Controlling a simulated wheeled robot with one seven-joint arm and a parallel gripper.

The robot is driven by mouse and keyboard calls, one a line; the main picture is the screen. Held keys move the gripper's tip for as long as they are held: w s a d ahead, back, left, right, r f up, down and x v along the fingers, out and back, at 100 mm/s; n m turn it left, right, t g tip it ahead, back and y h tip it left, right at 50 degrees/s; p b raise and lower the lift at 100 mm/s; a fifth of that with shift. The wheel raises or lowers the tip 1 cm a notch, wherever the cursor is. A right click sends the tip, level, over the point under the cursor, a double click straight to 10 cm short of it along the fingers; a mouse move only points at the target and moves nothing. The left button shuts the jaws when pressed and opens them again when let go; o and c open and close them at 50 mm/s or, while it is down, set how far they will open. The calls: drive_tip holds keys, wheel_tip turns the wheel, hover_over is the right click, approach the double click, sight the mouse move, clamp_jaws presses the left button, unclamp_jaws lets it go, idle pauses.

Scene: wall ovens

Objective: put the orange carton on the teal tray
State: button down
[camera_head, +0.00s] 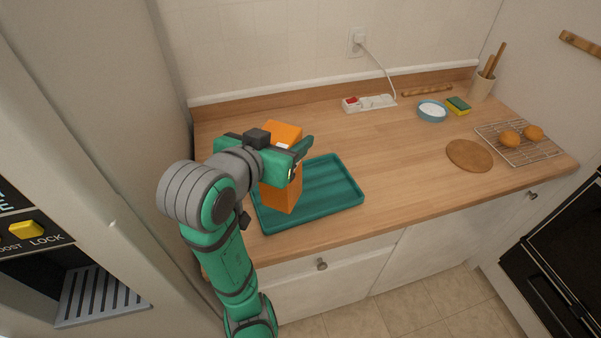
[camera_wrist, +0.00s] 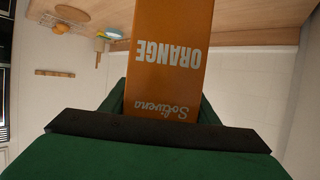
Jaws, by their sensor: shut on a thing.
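The orange carton (camera_head: 282,190) is upright at the left part of the teal tray (camera_head: 335,190), in my gripper. My gripper (camera_head: 290,150) is shut on the carton's upper part, with a finger on either side. In the wrist view the carton (camera_wrist: 168,65) fills the middle, its "ORANGE" lettering upside down, between the fingers (camera_wrist: 165,105). The carton's base appears over the tray's floor; I cannot tell whether it touches. My arm and gripper hide the tray's left back corner.
A power strip (camera_head: 369,103) lies by the back wall. A blue bowl (camera_head: 432,111), a sponge (camera_head: 458,105), a round wooden board (camera_head: 469,155) and a wire rack (camera_head: 518,146) with two oranges (camera_head: 533,132) are at the right. The counter's middle is clear. A tall appliance stands close on the left.

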drive_tip(key=w+d+f, duration=0.2)
drive_tip(key=w+f, duration=0.4)
drive_tip(key=w+d+f, duration=0.2)
drive_tip(key=w+f, duration=0.4)
drive_tip(key=shift+w+d+f, duration=0.35)
drive_tip(key=shift+f, duration=0.15)
drive_tip(key=c, duration=0.7)
unclamp_jaws()
drive_tip(key=shift+f, duration=0.1)
